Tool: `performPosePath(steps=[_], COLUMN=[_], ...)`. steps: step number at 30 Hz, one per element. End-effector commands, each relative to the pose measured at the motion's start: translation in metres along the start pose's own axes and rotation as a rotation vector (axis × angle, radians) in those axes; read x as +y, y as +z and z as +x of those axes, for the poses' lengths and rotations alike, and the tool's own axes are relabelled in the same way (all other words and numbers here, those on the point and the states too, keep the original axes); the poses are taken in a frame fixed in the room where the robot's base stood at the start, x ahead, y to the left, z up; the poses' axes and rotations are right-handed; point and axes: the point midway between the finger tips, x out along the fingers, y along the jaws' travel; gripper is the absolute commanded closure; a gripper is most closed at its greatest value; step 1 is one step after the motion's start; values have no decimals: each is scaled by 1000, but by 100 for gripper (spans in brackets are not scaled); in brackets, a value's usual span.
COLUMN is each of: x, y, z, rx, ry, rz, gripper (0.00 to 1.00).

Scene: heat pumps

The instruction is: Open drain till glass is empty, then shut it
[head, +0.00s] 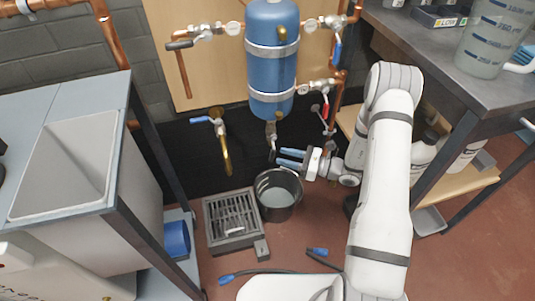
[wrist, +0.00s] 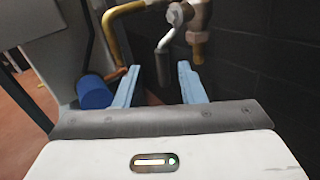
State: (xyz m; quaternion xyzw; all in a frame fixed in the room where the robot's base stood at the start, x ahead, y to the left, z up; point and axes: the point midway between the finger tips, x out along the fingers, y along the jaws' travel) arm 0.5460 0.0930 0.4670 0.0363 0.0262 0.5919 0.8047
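In the head view a blue tank (head: 273,60) with metal bands is fixed to a wooden wall board. A small drain valve (head: 271,130) hangs under it, with a dark lever (head: 272,154) pointing down. My gripper (head: 281,159) has blue fingers beside that lever. In the wrist view my gripper (wrist: 159,67) is open, its fingers apart. The grey lever (wrist: 162,60) hangs between the fingers, with no clear contact. The valve body (wrist: 195,14) and its brass outlet (wrist: 197,46) show above right. I cannot pick out a sight glass.
A dark bucket (head: 279,213) with greyish contents stands below the drain. Left of it is a floor grate (head: 233,217). A brass tap pipe (head: 225,155) with a blue lever projects from the wall. A sink (head: 68,165) stands left, a workbench (head: 440,70) right.

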Motion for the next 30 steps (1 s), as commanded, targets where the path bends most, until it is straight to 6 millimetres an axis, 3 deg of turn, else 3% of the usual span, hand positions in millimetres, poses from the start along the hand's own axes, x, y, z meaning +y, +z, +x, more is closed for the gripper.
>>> performPosePath(steps=[3, 9, 20, 30], x=[1, 1, 0, 0], y=[-2, -1, 0, 0], z=[22, 45, 50, 50], rx=[1, 1, 1, 1], ry=[4, 3, 0, 1], rz=[-2, -1, 0, 0], gripper=[64, 64, 64, 92])
